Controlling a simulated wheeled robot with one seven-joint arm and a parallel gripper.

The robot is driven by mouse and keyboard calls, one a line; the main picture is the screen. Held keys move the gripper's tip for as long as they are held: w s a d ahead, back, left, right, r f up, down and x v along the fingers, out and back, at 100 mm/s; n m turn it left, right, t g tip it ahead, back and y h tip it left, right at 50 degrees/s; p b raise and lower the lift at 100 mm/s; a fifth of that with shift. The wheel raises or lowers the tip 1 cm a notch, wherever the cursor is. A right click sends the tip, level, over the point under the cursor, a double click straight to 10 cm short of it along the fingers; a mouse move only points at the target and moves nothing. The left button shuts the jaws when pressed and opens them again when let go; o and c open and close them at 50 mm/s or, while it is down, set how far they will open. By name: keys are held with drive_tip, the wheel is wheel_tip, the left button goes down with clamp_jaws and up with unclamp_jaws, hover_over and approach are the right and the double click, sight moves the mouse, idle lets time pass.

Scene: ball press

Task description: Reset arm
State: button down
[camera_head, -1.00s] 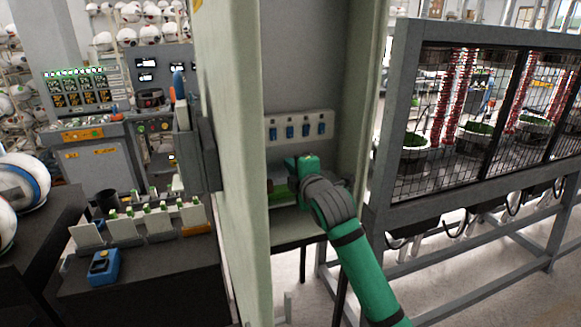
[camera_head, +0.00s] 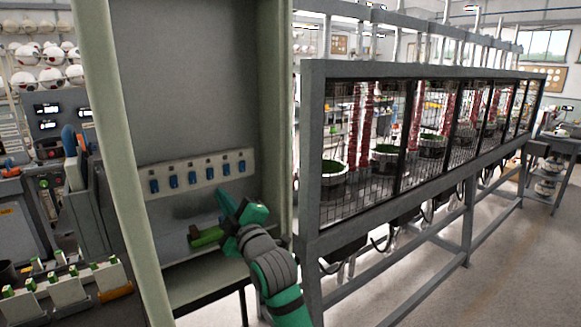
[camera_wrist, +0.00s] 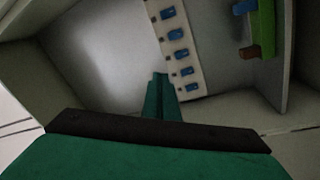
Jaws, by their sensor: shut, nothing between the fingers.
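My gripper (camera_head: 224,200) is green and shut, with nothing between its fingers. It is inside the open cabinet (camera_head: 190,90), in front of and below a pale strip with several blue switches (camera_head: 203,174). In the wrist view the closed fingers (camera_wrist: 161,84) point toward the lower end of that strip (camera_wrist: 172,45). A green block (camera_head: 208,237) with a brownish end is beside my gripper in the head view, partly hidden by my arm. In the wrist view the green block (camera_wrist: 266,28) is at the upper right, apart from the fingers.
The cabinet's side walls stand close on both sides of my gripper. A mesh-fronted frame (camera_head: 312,150) with pots and red columns stands to the right. A row of white holders (camera_head: 65,290) stands at the lower left. Bare floor (camera_head: 480,265) shows at the right.

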drive_tip(key=s+d+f+m+t+h, duration=0.1)
drive_tip(key=s+d+f+m+h, duration=0.25)
drive_tip(key=s+f+m, duration=0.55)
drive_tip(key=s+d+f+m+t+h, duration=0.1)
drive_tip(key=s+d+f+m+h, duration=0.25)
drive_tip(key=f, duration=0.85)
drive_tip(key=s+d+f+m+t+h, duration=0.1)
drive_tip(key=s+d+f+m+h, duration=0.1)
drive_tip(key=s+d+f+m, duration=0.65)
drive_tip(key=s+d+f+n+g+h, duration=0.1)
drive_tip(key=s+f+h, duration=0.1)
drive_tip(key=s+f, duration=0.45)
drive_tip(key=s+d+f+g+h, duration=0.1)
drive_tip(key=s+f, duration=0.3)
drive_tip(key=s, duration=0.5)
drive_tip(key=s+f+n+g, duration=0.1)
drive_tip(key=s+g, duration=0.1)
drive_tip(key=s, duration=1.7)
drive_tip(key=shift+s+a+f+y, duration=0.15)
drive_tip(key=shift+a+f+y, duration=0.05)
drive_tip(key=shift+f+y, duration=0.1)
